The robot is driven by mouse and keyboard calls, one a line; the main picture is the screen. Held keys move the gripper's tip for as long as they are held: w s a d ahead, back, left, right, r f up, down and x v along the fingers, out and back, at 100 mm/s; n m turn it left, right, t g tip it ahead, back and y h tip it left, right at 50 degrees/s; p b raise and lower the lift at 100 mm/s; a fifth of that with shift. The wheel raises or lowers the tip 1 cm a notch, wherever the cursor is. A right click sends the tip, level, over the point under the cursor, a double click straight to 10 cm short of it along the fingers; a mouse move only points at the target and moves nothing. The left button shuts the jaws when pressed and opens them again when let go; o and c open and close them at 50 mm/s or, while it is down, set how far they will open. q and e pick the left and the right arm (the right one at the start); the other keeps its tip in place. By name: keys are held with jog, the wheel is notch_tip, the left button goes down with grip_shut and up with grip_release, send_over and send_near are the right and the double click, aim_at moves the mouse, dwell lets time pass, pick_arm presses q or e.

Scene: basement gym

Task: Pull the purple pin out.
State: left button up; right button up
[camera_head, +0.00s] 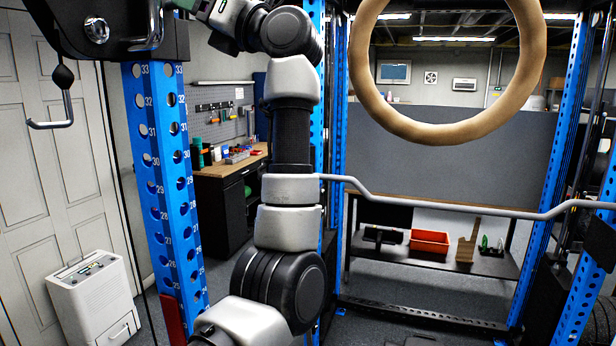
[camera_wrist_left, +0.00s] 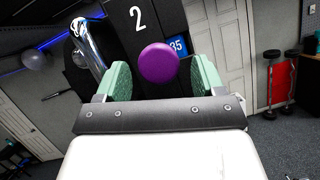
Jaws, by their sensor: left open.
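The purple pin (camera_wrist_left: 158,63) shows its round knob in the left wrist view, facing the camera in front of a black block marked 2. My left gripper (camera_wrist_left: 161,78) is open, with one green-padded finger on each side of the knob. The knob appears between the fingers. I cannot tell whether they touch it. In the head view my left arm rises through the middle and its hand (camera_head: 232,16) is at the top edge beside the blue numbered upright (camera_head: 161,190). The pin is hidden there. My right gripper is in neither view.
A chrome bar (camera_wrist_left: 88,48) is close left of the gripper. A wooden ring (camera_head: 440,132) hangs at the upper right of the head view. A grey bar (camera_head: 450,205) crosses the rack. A white appliance (camera_head: 93,297) stands by the door at left.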

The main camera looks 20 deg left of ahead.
pick_arm(q)
jog(key=w+d+f+m+t+b, duration=0.3)
jog(key=w+f+m+t, duration=0.4)
jog(key=f, duration=0.7)
jog(key=w+d+f+m+t+b, duration=0.3)
jog(key=w+d+f+m+t, duration=0.3)
jog(key=w+f+m, duration=0.5)
notch_tip(320, 180, down, 4)
jog(key=shift+w+d+r+m+t+y, duration=0.1)
jog(key=shift+w+d+m+t+y, duration=0.2)
jog(key=shift+m+t, duration=0.45)
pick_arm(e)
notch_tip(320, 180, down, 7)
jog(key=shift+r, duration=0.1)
